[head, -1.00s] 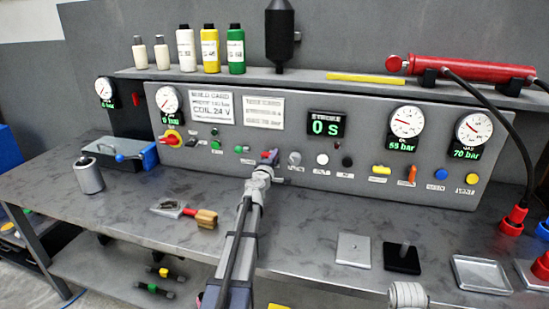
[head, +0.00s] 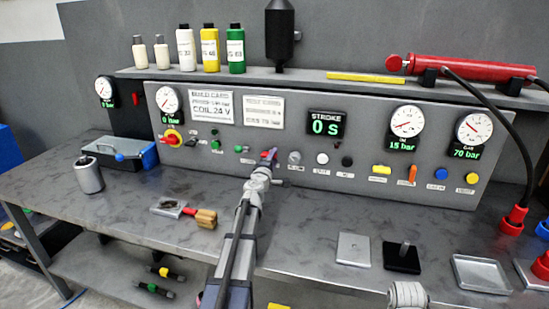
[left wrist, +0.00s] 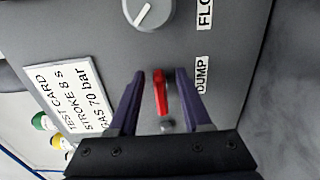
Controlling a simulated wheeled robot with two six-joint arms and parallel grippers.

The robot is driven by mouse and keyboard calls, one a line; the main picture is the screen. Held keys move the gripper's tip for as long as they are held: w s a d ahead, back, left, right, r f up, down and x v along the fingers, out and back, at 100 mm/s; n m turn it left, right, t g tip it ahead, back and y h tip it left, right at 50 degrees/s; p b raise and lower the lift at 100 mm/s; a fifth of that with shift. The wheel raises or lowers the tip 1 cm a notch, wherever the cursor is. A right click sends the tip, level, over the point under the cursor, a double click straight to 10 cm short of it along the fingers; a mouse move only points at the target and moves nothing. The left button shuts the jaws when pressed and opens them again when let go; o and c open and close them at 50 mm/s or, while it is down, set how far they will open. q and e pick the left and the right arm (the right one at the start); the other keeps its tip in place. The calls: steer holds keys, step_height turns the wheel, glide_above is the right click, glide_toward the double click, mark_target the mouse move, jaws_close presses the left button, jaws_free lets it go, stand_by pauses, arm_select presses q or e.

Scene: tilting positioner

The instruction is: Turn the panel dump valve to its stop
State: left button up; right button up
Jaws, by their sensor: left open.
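The dump valve's red lever (left wrist: 161,92) shows in the left wrist view beside the "DUMP" label (left wrist: 203,76) on the grey panel. In the head view only a small red part of the lever (head: 273,152) shows at my gripper's tip. My left gripper (left wrist: 160,76) is open, with one dark finger on each side of the lever. Gaps show between the lever and both fingers. In the head view my left gripper (head: 269,157) is against the panel front (head: 300,185).
The gauge (head: 405,122) above the orange lever reads 15 bar; the far right gauge (head: 473,128) reads 70 bar. A grey knob (left wrist: 150,10) sits near the dump lever.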

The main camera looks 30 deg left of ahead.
arm_select(q)
steer(key=v, duration=0.6)
steer(key=shift+s, duration=0.15)
steer(key=shift+d, duration=0.1)
